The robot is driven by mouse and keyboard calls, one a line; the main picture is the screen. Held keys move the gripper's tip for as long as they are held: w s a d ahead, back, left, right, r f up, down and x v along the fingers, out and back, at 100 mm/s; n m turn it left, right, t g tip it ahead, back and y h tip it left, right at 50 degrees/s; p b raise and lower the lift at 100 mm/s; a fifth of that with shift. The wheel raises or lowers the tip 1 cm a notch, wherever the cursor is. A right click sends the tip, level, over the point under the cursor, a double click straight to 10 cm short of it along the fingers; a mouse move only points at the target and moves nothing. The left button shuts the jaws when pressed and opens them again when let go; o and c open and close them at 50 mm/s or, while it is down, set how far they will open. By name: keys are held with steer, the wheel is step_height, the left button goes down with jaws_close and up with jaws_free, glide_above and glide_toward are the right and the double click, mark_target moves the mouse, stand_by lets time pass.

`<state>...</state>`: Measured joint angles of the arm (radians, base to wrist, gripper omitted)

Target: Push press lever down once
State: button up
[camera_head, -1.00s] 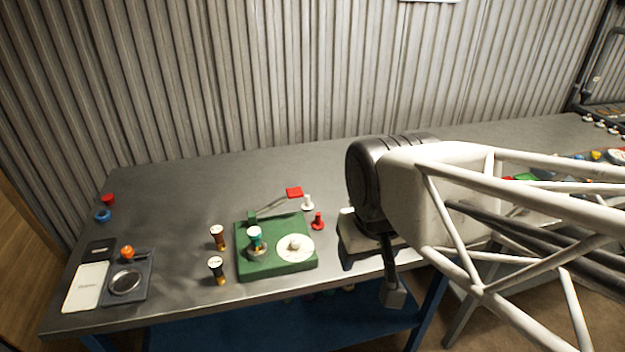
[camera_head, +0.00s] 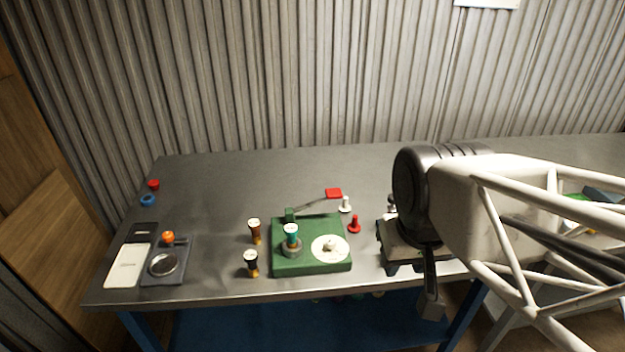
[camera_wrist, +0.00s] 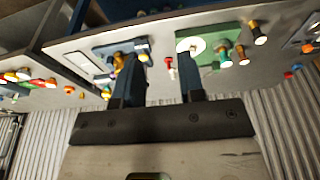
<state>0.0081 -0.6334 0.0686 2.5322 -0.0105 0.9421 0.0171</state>
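The press is a green base (camera_head: 312,262) on the grey table, with a thin lever arm (camera_head: 312,205) rising toward the back right. The lever ends in a red pad (camera_head: 333,193), held up above the base. A teal-topped piece (camera_head: 291,236) stands on the base beside a round white disc (camera_head: 330,248). My gripper (camera_head: 432,303) is to the right of the press, near the table's front edge and apart from the lever. In the wrist view my gripper (camera_wrist: 158,65) has its two fingers apart with nothing held between them. The green base (camera_wrist: 212,38) shows beyond the right finger.
A red peg (camera_head: 354,225) and a white peg (camera_head: 345,205) stand just right of the press. Two dark stamps (camera_head: 254,232) (camera_head: 251,264) stand to its left. Farther left is a dark plate (camera_head: 165,262) with a round dish. The table behind the press is clear.

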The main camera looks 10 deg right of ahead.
jaws_close()
stand_by(1.4)
